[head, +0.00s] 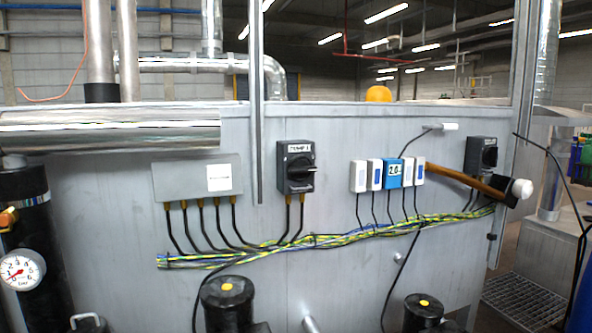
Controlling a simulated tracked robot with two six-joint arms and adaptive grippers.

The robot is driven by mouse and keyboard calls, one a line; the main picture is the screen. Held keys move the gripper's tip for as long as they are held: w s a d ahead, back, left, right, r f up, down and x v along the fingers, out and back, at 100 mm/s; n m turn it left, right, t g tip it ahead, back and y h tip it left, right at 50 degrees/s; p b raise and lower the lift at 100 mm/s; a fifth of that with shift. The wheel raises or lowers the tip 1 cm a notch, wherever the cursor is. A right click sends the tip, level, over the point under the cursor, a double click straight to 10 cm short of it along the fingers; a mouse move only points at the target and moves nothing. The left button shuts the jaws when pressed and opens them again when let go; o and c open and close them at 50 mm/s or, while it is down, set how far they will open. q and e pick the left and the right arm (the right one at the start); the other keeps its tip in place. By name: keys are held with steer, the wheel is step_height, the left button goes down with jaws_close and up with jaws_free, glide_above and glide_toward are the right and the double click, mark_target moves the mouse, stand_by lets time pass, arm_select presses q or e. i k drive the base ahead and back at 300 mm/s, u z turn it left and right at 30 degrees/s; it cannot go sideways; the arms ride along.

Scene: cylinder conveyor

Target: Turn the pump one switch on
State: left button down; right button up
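Two cables run down from the box. Neither of my grippers shows in the head view.
A grey junction box (197,178) is left of the switch. Small white and blue modules (393,173) are to its right. Black cylinders with yellow dots (228,300) stand below. A pressure gauge (21,270) is at left.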

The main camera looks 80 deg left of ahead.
mark_target(300, 168)
steer(key=u, duration=1.5)
steer(key=k, duration=0.3)
steer(key=z, duration=0.75)
steer(key=i, duration=0.15)
steer(key=u, duration=2.45)
steer(key=i, duration=0.45)
steer(key=z, duration=0.2)
steer(key=k, duration=0.45)
steer(key=u, duration=0.1)
steer(key=i, duration=0.2)
steer(key=u, duration=0.05)
